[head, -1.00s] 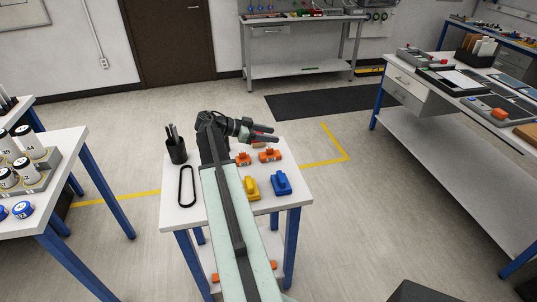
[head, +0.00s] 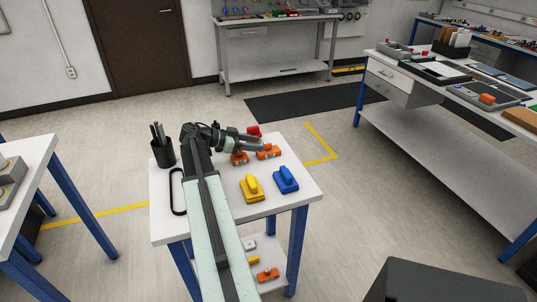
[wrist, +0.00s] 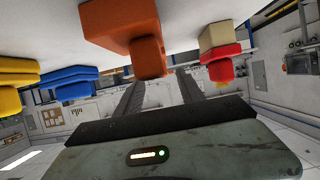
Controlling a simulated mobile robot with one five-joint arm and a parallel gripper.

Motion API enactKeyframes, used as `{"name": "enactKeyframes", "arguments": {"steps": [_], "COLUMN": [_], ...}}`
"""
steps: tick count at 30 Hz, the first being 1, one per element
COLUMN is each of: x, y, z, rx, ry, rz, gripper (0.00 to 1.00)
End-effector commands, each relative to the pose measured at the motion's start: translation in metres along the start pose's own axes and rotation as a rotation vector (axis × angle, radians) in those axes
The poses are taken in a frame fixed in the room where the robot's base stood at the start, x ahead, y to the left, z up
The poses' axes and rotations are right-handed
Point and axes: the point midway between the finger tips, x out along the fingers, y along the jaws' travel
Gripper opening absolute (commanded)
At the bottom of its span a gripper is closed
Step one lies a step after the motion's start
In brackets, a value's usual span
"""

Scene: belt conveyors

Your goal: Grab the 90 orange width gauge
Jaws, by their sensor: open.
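Two orange width gauges sit side by side on the small white table (head: 222,221), a left one (head: 240,159) and a right one (head: 268,152). Their labels are too small to read, so I cannot tell which is the 90. My gripper (head: 263,143) is open and empty, just above and behind the orange gauges. In the wrist view an orange gauge (wrist: 120,22) is close, its knob hanging in front of the spread fingers (wrist: 160,92). A red-knobbed piece (wrist: 220,55) is to its right there; red also shows past my gripper in the head view (head: 254,131).
A yellow gauge (head: 251,188) and a blue gauge (head: 286,180) stand nearer on the table. A black pen cup (head: 163,153) and a black loop (head: 177,192) are at the left. Another orange piece (head: 267,274) lies on the lower shelf.

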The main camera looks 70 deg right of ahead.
Motion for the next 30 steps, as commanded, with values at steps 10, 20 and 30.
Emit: {"name": "enactKeyframes", "arguments": {"steps": [10,20,30], "x": [0.043,0.057,0.057], "y": [-0.002,-0.002,-0.001], "z": [-0.001,-0.004,-0.005], "rx": [0.003,0.002,0.003], "ry": [0.000,0.000,0.000], "rz": [0.007,0.005,0.006], "gripper": [0.45,0.40,0.00]}}
